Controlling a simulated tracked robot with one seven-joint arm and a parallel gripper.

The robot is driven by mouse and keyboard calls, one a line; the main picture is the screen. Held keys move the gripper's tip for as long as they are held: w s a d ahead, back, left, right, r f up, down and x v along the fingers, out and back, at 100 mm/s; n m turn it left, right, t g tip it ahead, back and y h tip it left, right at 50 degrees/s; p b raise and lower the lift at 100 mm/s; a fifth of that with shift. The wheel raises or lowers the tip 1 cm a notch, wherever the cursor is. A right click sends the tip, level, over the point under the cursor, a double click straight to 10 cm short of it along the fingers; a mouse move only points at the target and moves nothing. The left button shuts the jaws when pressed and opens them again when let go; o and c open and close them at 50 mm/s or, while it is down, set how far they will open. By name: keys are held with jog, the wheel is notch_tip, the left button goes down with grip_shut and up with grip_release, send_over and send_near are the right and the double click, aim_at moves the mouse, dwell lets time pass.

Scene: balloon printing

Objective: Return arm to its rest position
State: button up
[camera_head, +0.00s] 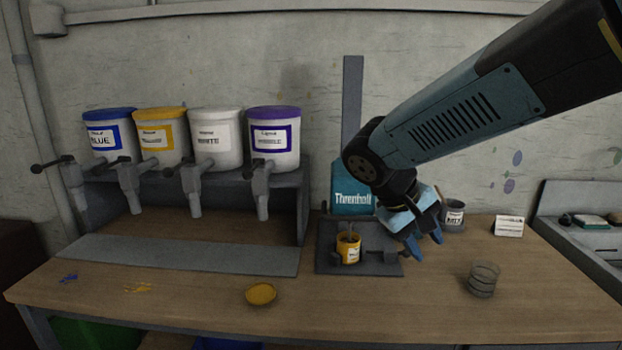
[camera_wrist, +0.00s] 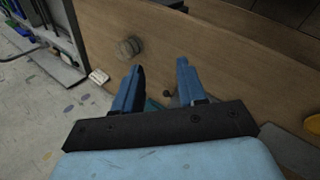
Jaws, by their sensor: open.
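My gripper (camera_head: 425,243) is open and empty, with blue fingers pointing down above the workbench (camera_head: 390,308). My arm reaches in from the upper right of the head view. A small yellow can (camera_head: 348,249) stands on the machine's base, left of my gripper and apart from it.
A rack holds blue, yellow, white and purple lidded paint tubs (camera_head: 216,138) with taps. A grey cup (camera_head: 454,213) and a white card (camera_head: 509,226) are behind.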

jog(key=s+d+r+m+t+y, duration=0.3)
jog(key=s+r+t+y, duration=0.1)
jog(key=s, duration=0.4)
jog(key=shift+r+m+y, duration=0.3)
jog(key=shift+r+y, duration=0.25)
jog(key=shift+y, duration=0.55)
dwell(1.8)
